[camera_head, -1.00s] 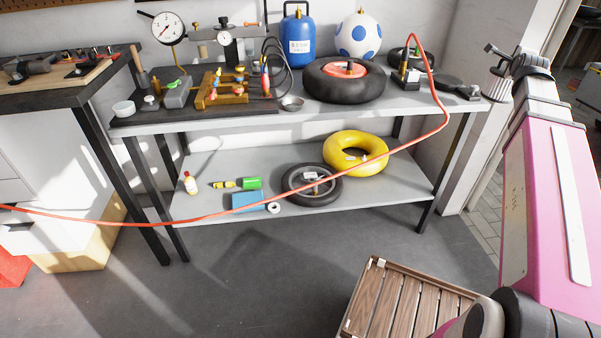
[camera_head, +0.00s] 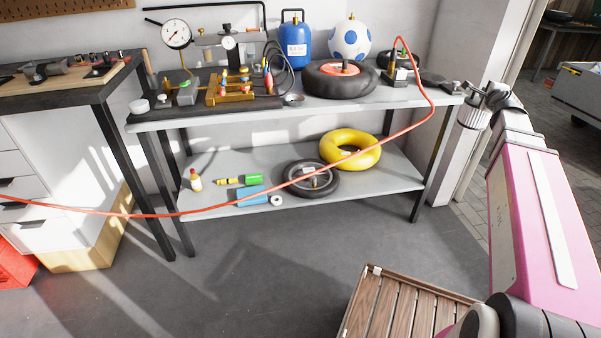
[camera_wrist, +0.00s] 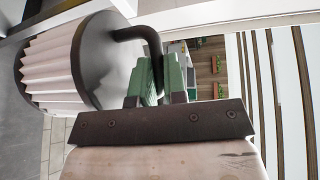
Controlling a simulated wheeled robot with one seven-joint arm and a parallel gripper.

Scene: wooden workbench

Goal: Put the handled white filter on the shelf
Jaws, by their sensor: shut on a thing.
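The white filter (camera_head: 473,117) has pleated white sides, a dark end cap and a dark curved handle. It hangs in the air at the right, just past the bench's right end in the head view. In the wrist view the filter (camera_wrist: 48,62) fills the upper left, its handle running to the green fingertips. My gripper (camera_wrist: 160,80) is shut on the handle; in the head view my gripper (camera_head: 497,95) is small and its fingers are hard to make out. The grey lower shelf (camera_head: 385,185) of the bench is to the left of and below the filter.
The bench top (camera_head: 420,97) is crowded. A slatted wooden crate (camera_head: 395,305) stands on the floor in front.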

